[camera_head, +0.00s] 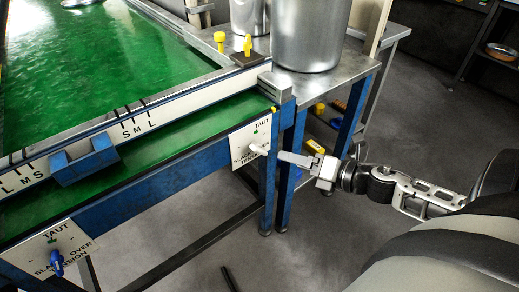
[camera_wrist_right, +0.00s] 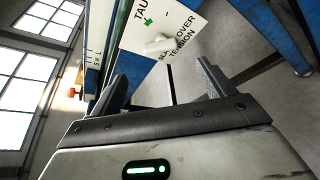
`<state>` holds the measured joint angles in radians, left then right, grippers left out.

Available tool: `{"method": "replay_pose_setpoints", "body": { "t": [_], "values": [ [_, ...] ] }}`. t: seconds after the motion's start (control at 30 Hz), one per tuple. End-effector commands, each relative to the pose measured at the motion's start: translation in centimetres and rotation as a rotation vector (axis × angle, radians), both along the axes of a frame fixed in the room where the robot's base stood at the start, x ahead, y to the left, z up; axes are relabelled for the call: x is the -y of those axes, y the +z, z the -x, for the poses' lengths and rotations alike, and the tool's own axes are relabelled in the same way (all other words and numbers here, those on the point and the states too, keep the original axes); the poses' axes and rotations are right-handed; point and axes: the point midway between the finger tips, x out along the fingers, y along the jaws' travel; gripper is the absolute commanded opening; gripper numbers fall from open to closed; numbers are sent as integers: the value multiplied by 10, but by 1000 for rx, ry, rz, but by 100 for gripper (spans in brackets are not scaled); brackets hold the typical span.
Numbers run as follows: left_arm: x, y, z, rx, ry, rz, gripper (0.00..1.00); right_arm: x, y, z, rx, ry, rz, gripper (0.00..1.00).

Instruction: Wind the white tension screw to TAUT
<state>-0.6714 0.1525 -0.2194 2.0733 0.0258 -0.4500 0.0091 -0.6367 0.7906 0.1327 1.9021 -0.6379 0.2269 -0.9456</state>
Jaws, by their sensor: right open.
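The white tension screw (camera_head: 257,150) sits on a white plate (camera_head: 240,139) on the blue table frame. The plate has TAUT at its top with a green mark, and SLACK and OVER TENSION lower down. In the right wrist view the screw (camera_wrist_right: 158,46) covers part of the lettering, and its exact setting is hard to tell. It is not at the green mark by TAUT, as far as the handle shows. My right gripper (camera_head: 284,158) is open, just right of the screw; its fingers (camera_wrist_right: 162,85) are apart with nothing between them. My left gripper is out of view.
A second plate (camera_head: 30,257) with a blue screw (camera_head: 56,263) is at lower left. A blue clamp (camera_head: 84,160) sits on the rail. Metal pots (camera_head: 308,35) stand on the side table, whose blue leg (camera_head: 290,155) is close behind my gripper. The floor in front is mostly clear.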

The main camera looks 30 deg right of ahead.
Motion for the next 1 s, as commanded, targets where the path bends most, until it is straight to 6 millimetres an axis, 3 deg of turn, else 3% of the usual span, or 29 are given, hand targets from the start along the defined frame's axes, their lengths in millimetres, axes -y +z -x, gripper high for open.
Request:
{"method": "replay_pose_setpoints", "body": {
  "t": [0.5, 0.7, 1.0],
  "values": [
    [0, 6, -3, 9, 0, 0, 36, -32, -21, -83, 2, -4, -3, 81],
    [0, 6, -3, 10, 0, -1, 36, -39, -27, -100, 0, -4, -4, 81],
    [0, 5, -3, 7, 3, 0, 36, -41, -30, -104, -2, -4, -4, 81]
  ]
}}
